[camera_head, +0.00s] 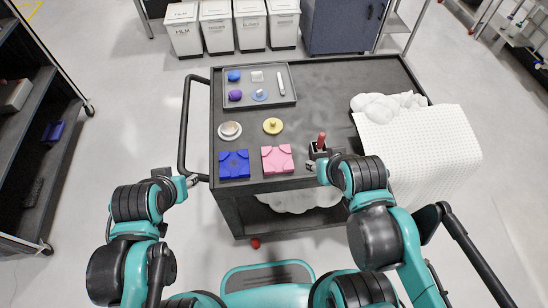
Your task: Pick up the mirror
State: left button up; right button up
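No thing is plainly recognisable as the mirror at this size. A small pale round piece (230,130) sits in a whitish ring or dish on the dark cart top, left of centre. A yellow disc with a small knob (273,126) lies to its right. In front of them are a blue square fixture (234,165) and a pink square fixture (277,160). My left gripper (194,181) is off the cart's left edge, apart from the blue fixture. My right gripper (311,165) is right of the pink fixture. Both grippers' fingers are too small to read.
A grey tray (216,99) with small blue, purple and white pieces lies at the back left. A dark holder with a red-topped tool (321,141) is near my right gripper. White cloth (430,140) covers the right side. The cart's middle back is clear.

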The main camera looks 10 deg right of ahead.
aim_at(229, 128)
jog(key=u, duration=1.4)
jog(key=i+j+u, duration=0.15)
jog(key=j+u, duration=0.15)
jog(key=i+j+u, duration=0.25)
jog(key=j, duration=0.15)
jog(key=i+j+u, duration=0.15)
jog(key=j+u, duration=0.15)
jog(key=i+z, duration=0.15)
jog(key=z, duration=0.2)
jog(key=i+z, duration=0.15)
jog(key=z, duration=0.2)
jog(key=i+j+z, duration=0.15)
jog(key=z, duration=0.2)
jog(key=i+z, duration=0.1)
jog(key=z, duration=0.3)
jog(key=i+z, duration=0.1)
jog(key=z, duration=0.75)
jog(key=i+j+z, duration=0.1)
jog(key=z, duration=0.35)
jog(key=i+j+z, duration=0.1)
jog(key=z, duration=0.3)
jog(key=i+j+z, duration=0.1)
jog(key=z, duration=0.3)
jog(key=i+j+z, duration=0.1)
jog(key=z, duration=0.25)
jog(key=i+j+z, duration=0.1)
jog(key=j+z, duration=0.25)
jog(key=i+j+z, duration=0.1)
jog(key=z, duration=0.3)
